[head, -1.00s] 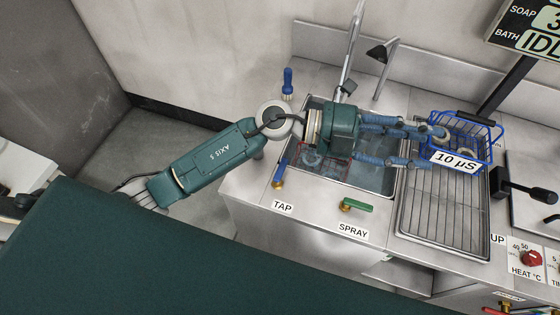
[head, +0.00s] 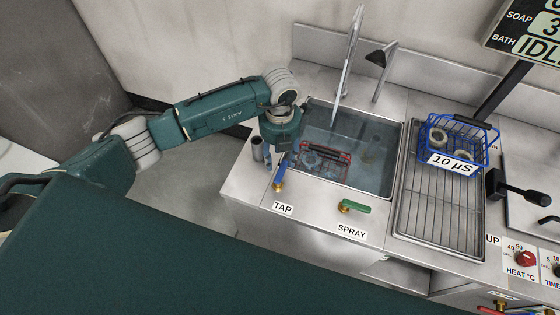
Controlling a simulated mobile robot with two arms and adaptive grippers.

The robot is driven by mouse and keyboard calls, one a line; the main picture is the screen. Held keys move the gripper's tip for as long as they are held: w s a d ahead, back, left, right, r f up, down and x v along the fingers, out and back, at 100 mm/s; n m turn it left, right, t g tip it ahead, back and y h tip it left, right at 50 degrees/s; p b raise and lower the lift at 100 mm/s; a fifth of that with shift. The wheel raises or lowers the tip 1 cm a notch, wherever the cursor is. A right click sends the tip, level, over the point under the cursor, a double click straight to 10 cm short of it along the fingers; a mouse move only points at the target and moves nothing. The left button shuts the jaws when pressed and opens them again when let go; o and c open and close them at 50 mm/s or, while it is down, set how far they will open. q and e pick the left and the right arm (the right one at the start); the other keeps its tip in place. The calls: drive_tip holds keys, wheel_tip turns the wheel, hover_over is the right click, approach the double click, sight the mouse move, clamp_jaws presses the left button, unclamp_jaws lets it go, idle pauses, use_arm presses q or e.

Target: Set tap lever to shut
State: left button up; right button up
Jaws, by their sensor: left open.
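The tap lever (head: 280,175) is blue on a brass base, at the sink's front left corner above the TAP label (head: 283,208). It points away from the counter's front edge. I cannot tell whether a finger touches the lever. My right gripper is not in view.
The green spray lever (head: 355,207) is to the right. The sink (head: 372,185) holds water and a red-rimmed basket (head: 325,157). A blue basket (head: 433,124) is on the drain rack (head: 430,205).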

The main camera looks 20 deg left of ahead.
sight(280, 168)
use_arm(q)
drive_tip(key=shift+f+p, duration=0.4)
drive_tip(key=shift+f, duration=1.9)
drive_tip(key=shift+c, duration=0.3)
clamp_jaws()
